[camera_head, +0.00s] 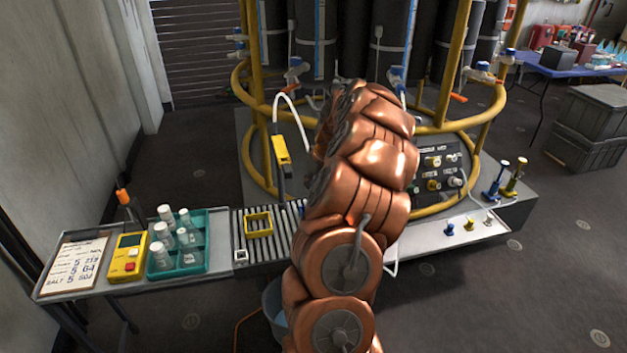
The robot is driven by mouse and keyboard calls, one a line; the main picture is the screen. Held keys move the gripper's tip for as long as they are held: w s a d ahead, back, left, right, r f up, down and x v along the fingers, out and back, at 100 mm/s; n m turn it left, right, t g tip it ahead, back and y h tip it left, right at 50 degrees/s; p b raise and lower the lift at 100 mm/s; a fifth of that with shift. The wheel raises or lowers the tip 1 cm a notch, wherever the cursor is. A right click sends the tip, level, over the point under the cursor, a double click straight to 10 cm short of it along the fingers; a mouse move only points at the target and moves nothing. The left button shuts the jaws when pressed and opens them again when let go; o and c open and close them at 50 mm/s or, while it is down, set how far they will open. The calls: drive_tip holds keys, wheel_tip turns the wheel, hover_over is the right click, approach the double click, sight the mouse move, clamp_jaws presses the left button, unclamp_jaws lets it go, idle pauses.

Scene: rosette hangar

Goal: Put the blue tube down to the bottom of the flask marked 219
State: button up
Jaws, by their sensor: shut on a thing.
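My copper-coloured arm rises through the middle of the view and bends toward the tall dark cylinders. My gripper is hidden behind the arm, so its fingers and anything between them do not show. I cannot make out the blue tube.
A handwritten board (76,263) and a yellow device (128,258) lie left of the rack. A small yellow tray (258,224) sits on the slatted bench section. A yellow ring frame (440,128) surrounds the dark cylinders (365,40).

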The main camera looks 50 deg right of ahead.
drive_tip(key=shift+f+b, duration=0.35)
drive_tip(key=shift+b, duration=0.05)
drive_tip(key=o, duration=1)
drive_tip(key=o, duration=0.5)
drive_tip(key=shift+o, duration=0.2)
drive_tip(key=shift+r, duration=0.1)
drive_tip(key=shift+r, duration=2.95)
